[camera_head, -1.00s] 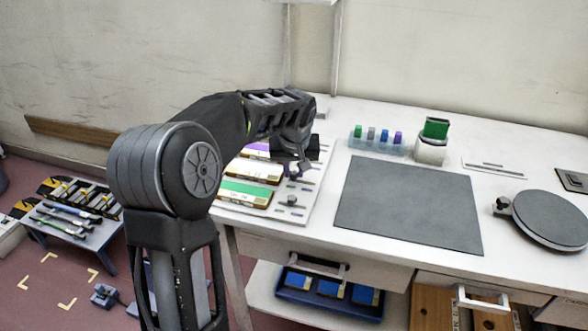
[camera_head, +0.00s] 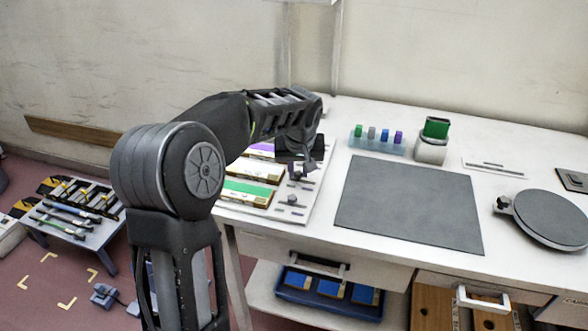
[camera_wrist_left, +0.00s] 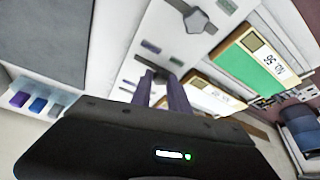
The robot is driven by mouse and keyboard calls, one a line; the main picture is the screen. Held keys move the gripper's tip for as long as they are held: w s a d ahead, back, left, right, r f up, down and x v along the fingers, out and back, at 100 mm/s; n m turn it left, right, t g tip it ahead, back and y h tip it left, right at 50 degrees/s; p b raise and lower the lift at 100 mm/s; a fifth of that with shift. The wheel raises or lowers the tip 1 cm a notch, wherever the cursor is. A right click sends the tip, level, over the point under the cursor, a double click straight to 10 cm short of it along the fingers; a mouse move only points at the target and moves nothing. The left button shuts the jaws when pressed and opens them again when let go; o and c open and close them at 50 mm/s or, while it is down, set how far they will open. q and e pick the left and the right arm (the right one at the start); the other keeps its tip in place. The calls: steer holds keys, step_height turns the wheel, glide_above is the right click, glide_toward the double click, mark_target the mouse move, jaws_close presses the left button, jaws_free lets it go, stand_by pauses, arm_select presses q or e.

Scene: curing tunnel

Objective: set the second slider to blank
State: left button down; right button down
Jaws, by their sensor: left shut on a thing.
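A white slider board (camera_head: 310,208) lies at the left end of the table, with purple, white and green strips in rows. My left gripper (camera_head: 298,171) is over the right part of the middle row, its fingers pointing down. In the left wrist view the gripper (camera_wrist_left: 160,80) is shut on the second slider's knob (camera_wrist_left: 152,68), mostly hidden between the fingers. The middle strip (camera_wrist_left: 205,97) shows a white face, partly covered by the gripper. The green strip (camera_head: 246,192) lies nearer, with its own dark knob (camera_head: 291,200). My right gripper is out of view.
A dark grey mat (camera_head: 410,205) lies right of the board. Behind it are a rack of small coloured pieces (camera_head: 378,142) and a white holder with a green top (camera_head: 432,145). A round turntable (camera_head: 548,218) stands at the right.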

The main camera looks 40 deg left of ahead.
arm_select(q)
steer(key=shift+w+d, duration=0.25)
steer(key=shift+d, duration=0.3)
steer(key=c, duration=1.3)
jaws_free()
steer(key=shift+o, duration=0.2)
steer(key=shift+s+r, duration=0.1)
steer(key=shift+r, duration=0.05)
steer(key=v, duration=0.7)
steer(key=shift+r, duration=0.25)
steer(key=shift+s+d, duration=0.1)
steer(key=shift+d, duration=0.05)
